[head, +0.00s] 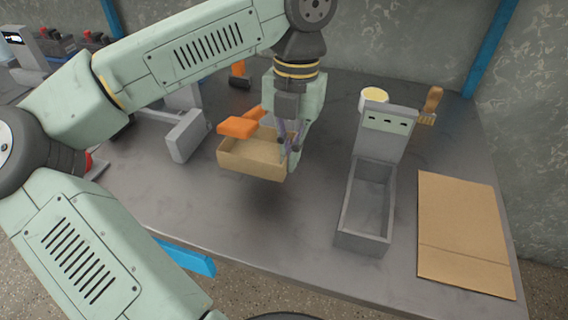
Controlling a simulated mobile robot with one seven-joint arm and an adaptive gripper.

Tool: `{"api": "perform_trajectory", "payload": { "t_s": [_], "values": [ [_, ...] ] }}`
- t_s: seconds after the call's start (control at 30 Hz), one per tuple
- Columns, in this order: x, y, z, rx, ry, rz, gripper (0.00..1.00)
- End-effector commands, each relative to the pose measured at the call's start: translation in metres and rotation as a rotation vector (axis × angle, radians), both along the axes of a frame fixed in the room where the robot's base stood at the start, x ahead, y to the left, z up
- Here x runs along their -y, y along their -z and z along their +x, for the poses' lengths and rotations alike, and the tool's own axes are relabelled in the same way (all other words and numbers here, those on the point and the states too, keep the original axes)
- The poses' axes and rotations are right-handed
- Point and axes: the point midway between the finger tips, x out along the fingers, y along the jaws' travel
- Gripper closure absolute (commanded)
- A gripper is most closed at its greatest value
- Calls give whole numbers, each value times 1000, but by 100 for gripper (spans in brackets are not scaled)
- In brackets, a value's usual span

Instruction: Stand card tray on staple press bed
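A brown card tray (250,163) hangs a little above the grey bench, with its shadow on the bench below it. My gripper (291,150) points down at the tray's right end, and its fingers appear closed on that wall. Orange pieces (240,125) show at the tray's far left edge; I cannot tell whether they are in it or behind it. A grey block-ended metal fixture (187,136) stands left of the tray. A grey open trough with an upright slotted back plate (366,205) stands to the right. I cannot tell for certain which is the staple press.
A flat cardboard sheet (462,235) lies at the bench's right. A wooden-handled brush (431,105) and a pale round roll or tub (374,97) are behind the trough. The bench (225,220) is clear in front of the tray. More equipment stands far left.

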Motion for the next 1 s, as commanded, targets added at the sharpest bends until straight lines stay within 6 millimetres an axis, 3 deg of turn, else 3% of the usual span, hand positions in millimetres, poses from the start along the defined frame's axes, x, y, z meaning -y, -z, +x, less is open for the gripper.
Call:
{"api": "perform_trajectory", "payload": {
  "t_s": [0.1,0.63,1.0],
  "values": [
    [-10,-2,20,-1,0,0,100],
    [-9,65,17,-1,1,1,100],
    [-9,72,17,2,0,3,100]
  ]
}}
